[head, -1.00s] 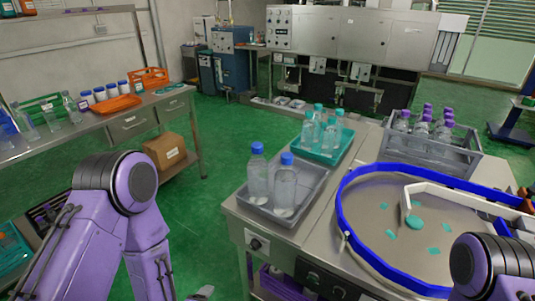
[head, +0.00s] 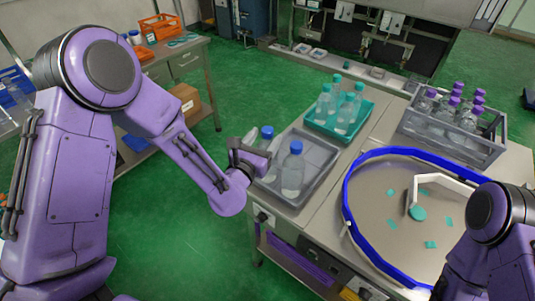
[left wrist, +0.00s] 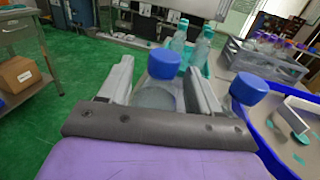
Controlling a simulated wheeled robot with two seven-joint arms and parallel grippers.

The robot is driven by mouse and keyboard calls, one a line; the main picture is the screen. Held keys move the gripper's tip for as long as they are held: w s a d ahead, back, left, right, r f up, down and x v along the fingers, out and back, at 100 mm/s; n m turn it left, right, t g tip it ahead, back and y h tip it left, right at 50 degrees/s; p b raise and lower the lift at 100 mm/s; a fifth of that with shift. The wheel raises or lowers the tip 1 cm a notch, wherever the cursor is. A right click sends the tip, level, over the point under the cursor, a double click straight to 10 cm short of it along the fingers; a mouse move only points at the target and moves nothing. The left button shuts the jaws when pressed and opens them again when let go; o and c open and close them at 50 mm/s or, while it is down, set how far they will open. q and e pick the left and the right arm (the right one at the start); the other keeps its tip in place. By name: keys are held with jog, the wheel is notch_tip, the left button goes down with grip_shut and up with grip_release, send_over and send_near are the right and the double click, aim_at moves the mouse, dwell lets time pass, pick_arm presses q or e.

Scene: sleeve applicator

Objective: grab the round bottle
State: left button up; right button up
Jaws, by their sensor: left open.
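Two clear bottles with blue caps stand upright in a grey tray (head: 314,188) at the near left of the steel table. The left bottle (head: 268,143) is partly hidden by my left gripper (head: 254,154). The right bottle (head: 292,176) stands just beside it. In the left wrist view, the left bottle (left wrist: 155,97) shows between the open fingers of my left gripper (left wrist: 160,82), and its body looks round. The right bottle's cap (left wrist: 248,88) is just outside the right finger. I cannot tell whether the fingers touch the bottle. My right gripper is out of view.
A teal tray (head: 338,126) with several teal-capped bottles stands behind the grey tray. A grey crate (head: 478,148) holds several purple-capped bottles. A round blue-rimmed turntable (head: 375,215) takes up the right front. A side bench (head: 185,60) stands at left.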

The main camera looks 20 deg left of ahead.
pick_arm(q)
jog(key=shift+w+d, duration=0.2)
jog(key=shift+w, duration=0.75)
grip_shut()
jog(key=shift+r, duration=0.1)
